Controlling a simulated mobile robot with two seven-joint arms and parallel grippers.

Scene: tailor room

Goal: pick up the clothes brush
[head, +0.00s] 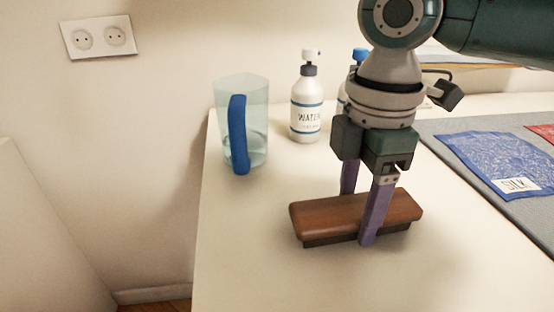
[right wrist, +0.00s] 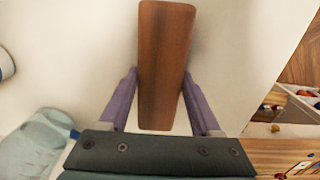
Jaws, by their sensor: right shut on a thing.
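The clothes brush (head: 330,213) is a brown wooden block with a dark underside, at the front of the white table in the head view. My right gripper (head: 361,218) comes down over it from above, with one purple finger on each long side. It is shut on the brush. In the right wrist view the brush (right wrist: 165,62) lies lengthwise between the two fingers of the gripper (right wrist: 162,95). I cannot tell whether the brush touches the table. My left gripper is not in view.
On the white table (head: 260,270), a clear jug with a blue handle (head: 240,125) and a white water bottle (head: 306,100) stand behind the brush. A blue-topped bottle (head: 359,57) is partly hidden by my arm. A grey mat (head: 450,165) with a blue silk cloth (head: 490,160) lies at right.

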